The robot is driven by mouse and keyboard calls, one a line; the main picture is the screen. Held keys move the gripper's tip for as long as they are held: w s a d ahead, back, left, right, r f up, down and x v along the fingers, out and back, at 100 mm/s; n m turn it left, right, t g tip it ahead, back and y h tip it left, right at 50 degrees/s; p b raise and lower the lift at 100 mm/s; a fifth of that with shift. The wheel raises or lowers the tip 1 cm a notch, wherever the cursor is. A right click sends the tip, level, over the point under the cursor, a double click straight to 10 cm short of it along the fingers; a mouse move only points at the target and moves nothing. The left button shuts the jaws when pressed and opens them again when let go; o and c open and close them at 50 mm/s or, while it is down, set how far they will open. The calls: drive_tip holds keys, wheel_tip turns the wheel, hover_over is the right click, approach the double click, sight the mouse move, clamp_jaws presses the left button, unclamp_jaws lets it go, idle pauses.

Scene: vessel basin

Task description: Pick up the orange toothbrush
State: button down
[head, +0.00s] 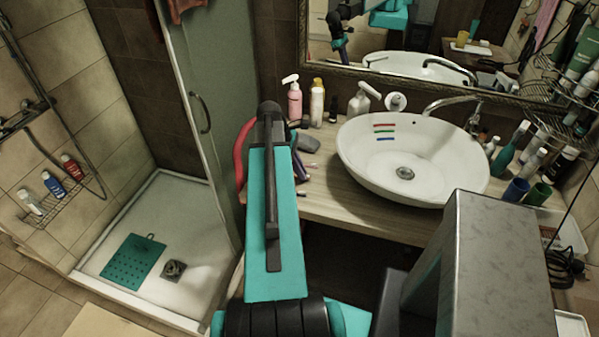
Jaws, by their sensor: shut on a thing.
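I cannot make out an orange toothbrush. My teal arm (275,215) reaches forward over the left end of the counter. Its far end hides the gripper, so I see neither the fingers nor anything between them. Small thin items with white and pinkish ends (312,165) lie on the counter just right of the arm. They are too small to name for sure. Three coloured strips, red, green and blue (384,131), show on the inner back wall of the white basin (358,160).
A pink pump bottle (294,103) and several other bottles stand behind the arm. A mirror (470,72) hangs behind, reflecting part of my arm. A glass shower door (205,100) is at left.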

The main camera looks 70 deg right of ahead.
wheel_tip(320, 180, up, 9)
drive_tip(key=b, duration=0.2)
drive_tip(key=shift+b, duration=0.3)
drive_tip(key=shift+r, duration=0.1)
idle(0.7)
